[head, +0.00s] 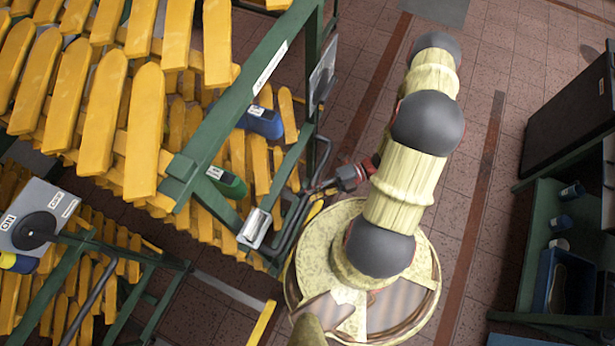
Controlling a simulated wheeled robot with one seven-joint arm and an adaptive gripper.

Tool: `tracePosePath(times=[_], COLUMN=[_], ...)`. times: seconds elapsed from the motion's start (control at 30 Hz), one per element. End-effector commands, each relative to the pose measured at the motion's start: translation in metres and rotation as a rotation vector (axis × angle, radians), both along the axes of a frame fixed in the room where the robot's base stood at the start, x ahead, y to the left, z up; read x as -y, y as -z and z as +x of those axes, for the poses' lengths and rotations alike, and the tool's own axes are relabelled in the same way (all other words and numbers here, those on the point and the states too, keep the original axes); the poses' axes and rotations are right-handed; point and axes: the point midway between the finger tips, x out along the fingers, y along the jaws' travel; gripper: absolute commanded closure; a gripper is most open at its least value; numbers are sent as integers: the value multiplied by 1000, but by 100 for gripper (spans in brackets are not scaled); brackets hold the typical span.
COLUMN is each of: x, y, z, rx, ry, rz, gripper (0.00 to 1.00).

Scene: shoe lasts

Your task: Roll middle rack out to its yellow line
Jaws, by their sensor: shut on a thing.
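A green-framed rack (215,127) fills the upper left of the head view, with rows of yellow-orange wooden pieces on it. A dark grey tubular handle (325,152) stands off its right end. My gripper (318,187), with a red and grey body, reaches left to this handle and is shut on it. The fingertips are small here and partly hard to make out. A short yellow strip (262,323) lies on the floor below the rack. Another bit of yellow (314,212) shows beside the handle, partly hidden by my base.
Another green-framed rack (172,262) stands at lower left, with a grey box (62,203) bearing a black disc. Green shelving (540,215) and a dark panel (575,115) stand at right. Tiled floor (470,120) is open between, crossed by brown-red strips.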

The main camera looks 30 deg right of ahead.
Motion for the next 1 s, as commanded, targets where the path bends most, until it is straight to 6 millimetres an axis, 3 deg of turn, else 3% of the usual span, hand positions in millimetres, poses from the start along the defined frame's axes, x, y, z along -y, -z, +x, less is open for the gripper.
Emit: tracePosePath(times=[0.43,0.47,0.5,0.77,1.0], x=[1,1,1,1,1], y=[2,2,2,1,0], z=[-3,-3,-3,-1,-1], rx=[0,0,0,1,1], ry=[-8,-8,-8,-6,-3], rz=[-5,-6,-5,-3,-2], gripper=[100,81,79,64,64])
